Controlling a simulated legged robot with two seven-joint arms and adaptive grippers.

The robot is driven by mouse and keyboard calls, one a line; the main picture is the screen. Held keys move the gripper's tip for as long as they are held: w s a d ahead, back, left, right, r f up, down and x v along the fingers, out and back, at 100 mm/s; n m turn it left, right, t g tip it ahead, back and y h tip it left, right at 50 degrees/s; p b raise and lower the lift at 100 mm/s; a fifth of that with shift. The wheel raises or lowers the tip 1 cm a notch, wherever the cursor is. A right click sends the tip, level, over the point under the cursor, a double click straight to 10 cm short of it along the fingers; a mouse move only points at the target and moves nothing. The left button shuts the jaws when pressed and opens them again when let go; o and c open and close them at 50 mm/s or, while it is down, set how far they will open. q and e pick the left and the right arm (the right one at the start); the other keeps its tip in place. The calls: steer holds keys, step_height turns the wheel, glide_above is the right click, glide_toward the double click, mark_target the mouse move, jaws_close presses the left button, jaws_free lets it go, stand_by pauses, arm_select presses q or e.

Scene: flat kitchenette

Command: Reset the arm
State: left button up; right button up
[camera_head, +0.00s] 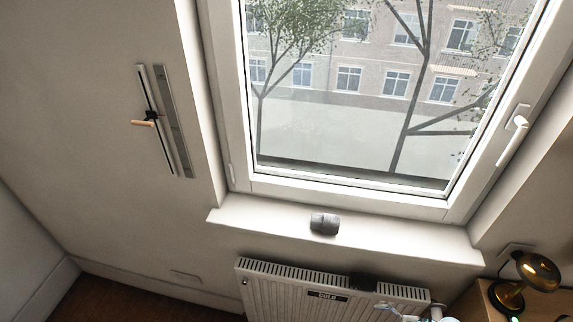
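Neither of my grippers shows clearly enough to be recognised in the head view. A small pale shape (398,311) is cut off by the bottom edge, in front of the radiator. I cannot tell what it is, or whether it belongs to one of my arms. No gripper fingers are visible.
A closed window (350,140) has a handle (514,135) on its right. A grey cylinder-like object (324,223) sits on the white sill (400,240). Below are a radiator (290,290) and a dark object (363,282). A brass lamp (538,272) stands right; a rail (155,120) hangs left.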

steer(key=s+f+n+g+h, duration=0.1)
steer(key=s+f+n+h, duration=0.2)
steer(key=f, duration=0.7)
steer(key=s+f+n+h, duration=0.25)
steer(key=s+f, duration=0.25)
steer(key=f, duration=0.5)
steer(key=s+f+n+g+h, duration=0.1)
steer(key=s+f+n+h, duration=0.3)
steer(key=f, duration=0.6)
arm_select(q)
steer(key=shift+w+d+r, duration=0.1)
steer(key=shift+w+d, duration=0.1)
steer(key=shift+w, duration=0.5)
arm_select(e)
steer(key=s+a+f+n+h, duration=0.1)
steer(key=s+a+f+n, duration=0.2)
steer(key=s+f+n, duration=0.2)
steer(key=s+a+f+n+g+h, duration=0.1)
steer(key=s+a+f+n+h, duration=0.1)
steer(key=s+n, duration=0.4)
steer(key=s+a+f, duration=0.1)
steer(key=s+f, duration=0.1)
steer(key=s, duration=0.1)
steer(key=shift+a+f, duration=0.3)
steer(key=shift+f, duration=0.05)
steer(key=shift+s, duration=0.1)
